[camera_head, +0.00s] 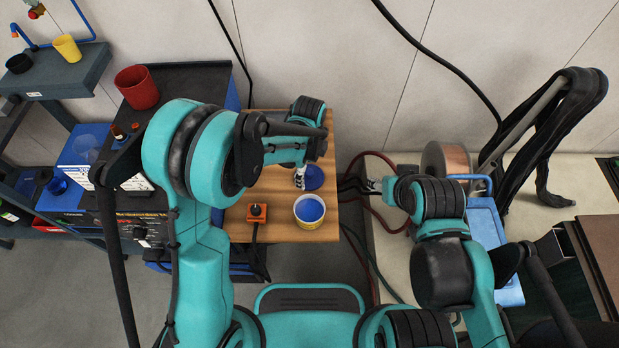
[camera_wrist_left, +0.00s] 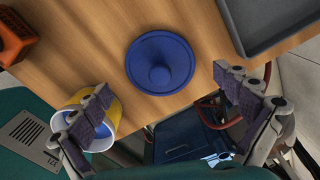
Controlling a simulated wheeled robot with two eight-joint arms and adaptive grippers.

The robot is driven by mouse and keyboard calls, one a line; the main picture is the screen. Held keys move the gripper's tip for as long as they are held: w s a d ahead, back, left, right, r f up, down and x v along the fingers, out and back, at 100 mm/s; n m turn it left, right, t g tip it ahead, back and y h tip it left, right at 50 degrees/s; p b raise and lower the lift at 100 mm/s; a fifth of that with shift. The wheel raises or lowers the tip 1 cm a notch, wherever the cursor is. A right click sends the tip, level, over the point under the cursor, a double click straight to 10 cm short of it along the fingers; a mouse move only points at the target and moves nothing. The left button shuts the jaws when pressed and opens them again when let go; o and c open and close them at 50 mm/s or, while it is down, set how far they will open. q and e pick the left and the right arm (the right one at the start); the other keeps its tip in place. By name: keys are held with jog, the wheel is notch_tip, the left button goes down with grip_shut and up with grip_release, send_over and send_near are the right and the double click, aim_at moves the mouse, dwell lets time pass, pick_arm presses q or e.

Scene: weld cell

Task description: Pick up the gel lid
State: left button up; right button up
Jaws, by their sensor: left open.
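The gel lid is a round blue disc with a central knob. It lies flat, knob up, on the wooden table top in the left wrist view (camera_wrist_left: 160,62); in the head view the lid (camera_head: 315,178) is partly hidden by my left gripper (camera_head: 300,178). My left gripper, also in the wrist view (camera_wrist_left: 163,84), is open and empty, its fingers spread either side of the lid without visible contact. A yellow-white pot with blue contents (camera_head: 310,211) stands just in front of the lid. My right gripper (camera_head: 373,185) is small at the right; its jaws are unclear.
An orange box with a black knob (camera_head: 257,212) sits left of the pot. A dark grey tray (camera_wrist_left: 268,22) lies near the lid. In the wrist view, the left finger overlaps the pot. Cables and hoses run right of the table. A red cup (camera_head: 137,88) stands on the left cabinet.

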pick_arm(q)
notch_tip(320, 180, down, 2)
jog(key=shift+r, duration=0.1)
jog(key=c, duration=1.9)
jog(key=shift+s, duration=0.1)
jog(key=shift+c, duration=0.9)
jog(key=shift+c, duration=0.2)
